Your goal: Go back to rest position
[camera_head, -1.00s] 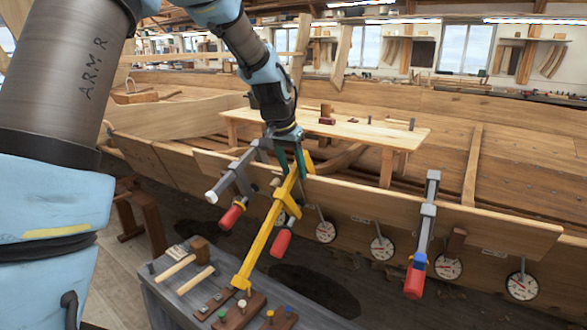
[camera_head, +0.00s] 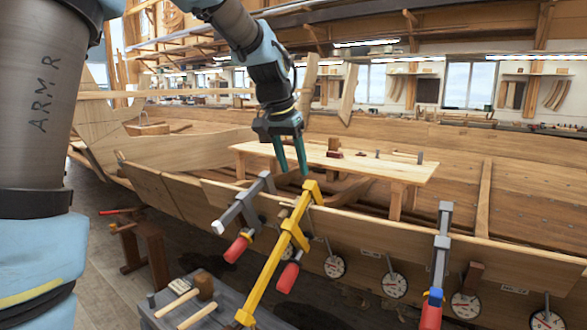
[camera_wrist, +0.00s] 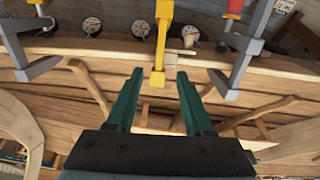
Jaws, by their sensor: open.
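My gripper (camera_head: 291,156) hangs above the hull's top plank with its two green fingers apart and nothing between them. In the wrist view my gripper (camera_wrist: 158,100) is also open and empty. A yellow bar clamp (camera_head: 270,266) with a red handle sits on the plank edge just below the fingertips, apart from them; it also shows ahead of the fingers in the wrist view (camera_wrist: 160,45). A grey clamp (camera_head: 238,208) with a red handle is to its left. Another grey clamp (camera_head: 440,255), with blue and red parts, is on the plank at the right.
Several round dials (camera_head: 396,285) hang along the plank (camera_head: 480,251). A wooden bench (camera_head: 375,168) stands inside the hull behind my gripper. A grey worktop (camera_head: 155,312) with mallets (camera_head: 205,286) is at the bottom. Open air surrounds my gripper above the clamps.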

